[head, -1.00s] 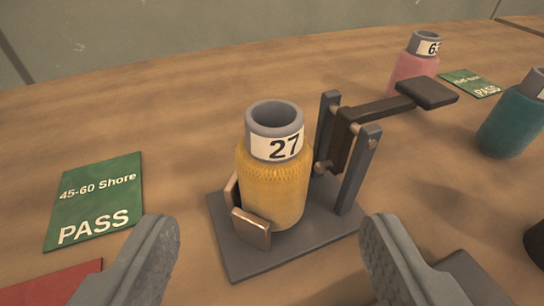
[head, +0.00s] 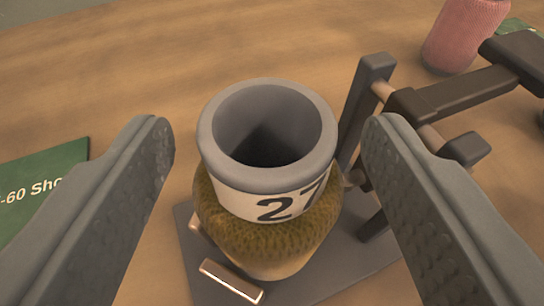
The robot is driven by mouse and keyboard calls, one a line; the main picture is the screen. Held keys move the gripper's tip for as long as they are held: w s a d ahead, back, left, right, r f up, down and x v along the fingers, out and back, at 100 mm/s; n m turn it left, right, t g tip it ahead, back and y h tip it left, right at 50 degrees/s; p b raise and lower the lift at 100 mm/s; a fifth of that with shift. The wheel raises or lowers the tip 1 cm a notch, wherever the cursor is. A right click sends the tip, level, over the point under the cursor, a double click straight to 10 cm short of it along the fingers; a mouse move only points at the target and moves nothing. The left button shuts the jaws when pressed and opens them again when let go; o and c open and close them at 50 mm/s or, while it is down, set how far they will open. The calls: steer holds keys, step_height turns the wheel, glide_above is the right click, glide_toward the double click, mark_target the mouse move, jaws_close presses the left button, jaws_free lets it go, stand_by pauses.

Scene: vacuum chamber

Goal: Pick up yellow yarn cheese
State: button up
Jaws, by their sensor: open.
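The yellow yarn cheese (head: 285,240) stands upright on a dark base plate (head: 345,275) in the middle of the head view. It has a grey hollow tube top and a white label reading 27. My gripper (head: 268,140) is open. Its two fingers are to the left and right of the cheese's tube, with a gap on each side, and hold nothing. The lower part of the cheese is in shadow, and a copper-coloured block (head: 231,281) on the plate is in front of it.
A clamp with dark posts (head: 366,110) and a lever arm (head: 450,95) stands close on the right, partly behind my right finger. A pink yarn cheese (head: 463,35) is at the upper right. A green card (head: 40,190) lies at the left.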

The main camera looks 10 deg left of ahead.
steer(key=shift+x, duration=0.9)
steer(key=shift+f, duration=0.1)
jaws_close()
